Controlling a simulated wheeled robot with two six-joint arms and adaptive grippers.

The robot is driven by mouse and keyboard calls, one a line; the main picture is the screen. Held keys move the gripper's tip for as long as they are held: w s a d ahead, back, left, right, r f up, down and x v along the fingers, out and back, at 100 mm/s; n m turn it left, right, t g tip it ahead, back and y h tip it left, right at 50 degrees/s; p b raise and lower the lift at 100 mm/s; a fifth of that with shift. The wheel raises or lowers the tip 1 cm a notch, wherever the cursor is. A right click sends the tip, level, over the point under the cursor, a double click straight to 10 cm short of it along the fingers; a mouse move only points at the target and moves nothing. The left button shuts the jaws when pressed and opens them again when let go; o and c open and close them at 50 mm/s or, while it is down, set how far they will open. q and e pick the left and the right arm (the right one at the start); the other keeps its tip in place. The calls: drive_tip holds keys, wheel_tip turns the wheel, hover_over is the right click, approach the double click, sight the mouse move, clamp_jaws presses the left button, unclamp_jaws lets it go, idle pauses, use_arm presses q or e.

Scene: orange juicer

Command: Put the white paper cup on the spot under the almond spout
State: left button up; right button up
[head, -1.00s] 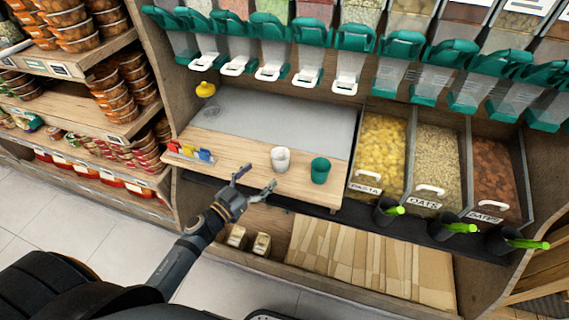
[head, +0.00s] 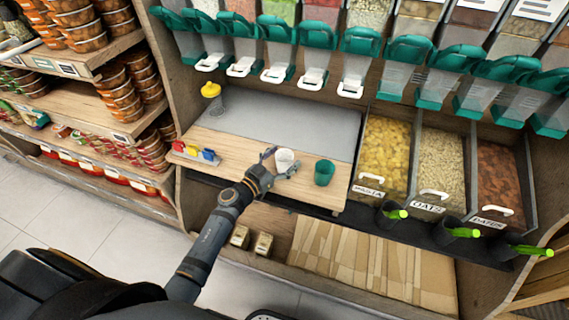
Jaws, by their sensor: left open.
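The white paper cup (head: 284,157) stands upright on the wooden front part of the counter. My left gripper (head: 280,165) is open at the cup, with one finger on its left side and the other at its front right; I cannot tell whether they touch it. A row of dispensers with green tops and white spout handles (head: 313,80) hangs above the counter. The labels are too small to read, so I cannot tell which is the almond spout. My right gripper is not in view.
A green cup (head: 324,172) stands just right of the white cup. Small red, yellow and blue items (head: 200,153) sit at the counter's left, near a yellow-topped container (head: 211,92). The grey counter surface (head: 285,122) under the spouts is largely clear. Bins (head: 384,150) stand to the right.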

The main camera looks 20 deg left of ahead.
use_arm(q)
drive_tip(key=shift+w+d, duration=0.1)
drive_tip(key=shift+w, duration=0.1)
drive_tip(key=shift+s+r, duration=0.1)
drive_tip(key=c, duration=0.8)
drive_tip(key=shift+r, duration=0.1)
drive_tip(key=shift+r+p, duration=0.35)
drive_tip(key=shift+p, duration=0.1)
wheel_tip(320, 180, up, 3)
drive_tip(key=shift+r+p, duration=0.1)
drive_tip(key=shift+p, duration=1.1)
drive_tip(key=s+r+p, duration=0.1)
drive_tip(key=s+r, duration=0.2)
drive_tip(key=s, duration=0.1)
drive_tip(key=s+r+p, duration=0.2)
drive_tip(key=s+r, duration=0.1)
drive_tip(key=s, duration=0.2)
drive_tip(key=s+a+r+p, duration=0.1)
drive_tip(key=s+r, duration=0.2)
drive_tip(key=s, duration=0.2)
